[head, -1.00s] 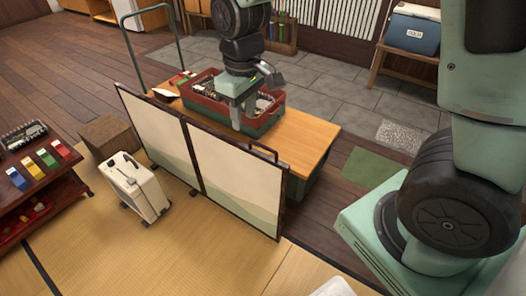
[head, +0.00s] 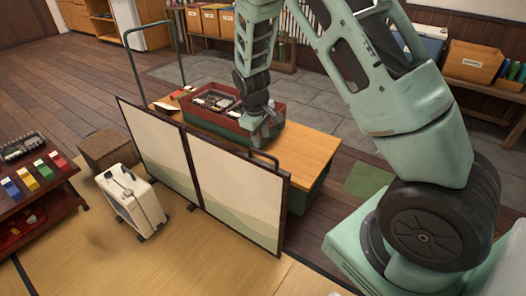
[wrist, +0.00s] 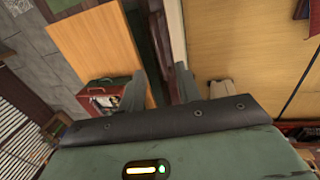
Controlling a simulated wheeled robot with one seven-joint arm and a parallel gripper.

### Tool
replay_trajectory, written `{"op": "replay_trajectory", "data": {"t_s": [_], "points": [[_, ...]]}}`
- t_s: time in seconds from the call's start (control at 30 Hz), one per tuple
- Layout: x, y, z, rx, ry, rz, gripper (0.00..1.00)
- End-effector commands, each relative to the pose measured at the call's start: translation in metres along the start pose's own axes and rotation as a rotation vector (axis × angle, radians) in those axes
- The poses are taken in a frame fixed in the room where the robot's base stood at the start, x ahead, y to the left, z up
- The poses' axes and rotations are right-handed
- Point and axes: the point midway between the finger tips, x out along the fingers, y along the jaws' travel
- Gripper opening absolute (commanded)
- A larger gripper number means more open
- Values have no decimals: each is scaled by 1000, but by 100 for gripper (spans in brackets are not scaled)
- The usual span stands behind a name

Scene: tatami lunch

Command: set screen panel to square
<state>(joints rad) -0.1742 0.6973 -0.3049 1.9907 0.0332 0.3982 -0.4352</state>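The folding screen has two cream panels with pale green hills in dark frames. In the head view its right panel (head: 237,195) and left panel (head: 152,145) stand on the tatami, meeting at a slight angle. A dark handle (head: 264,157) sits on the right panel's top edge.
A dark red and green crate (head: 205,118) lies on the wooden table (head: 305,145) near my gripper. A green-railed cart handle (head: 128,60) rises at the table's left. A white suitcase (head: 130,200) and brown box (head: 105,147) stand left of the screen. Tatami (head: 130,265) in front is clear.

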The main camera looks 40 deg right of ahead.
Motion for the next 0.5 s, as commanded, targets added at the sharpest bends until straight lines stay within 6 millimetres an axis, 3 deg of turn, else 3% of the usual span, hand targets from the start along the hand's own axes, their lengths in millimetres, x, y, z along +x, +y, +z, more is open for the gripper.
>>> {"op": "replay_trajectory", "data": {"t_s": [0.03, 0.2, 0.5], "points": [[13, -1, 1, 0, -4, -2, 34], [43, -1, 1, 0, -3, -2, 34], [66, 0, 0, 0, 0, -1, 34]]}}
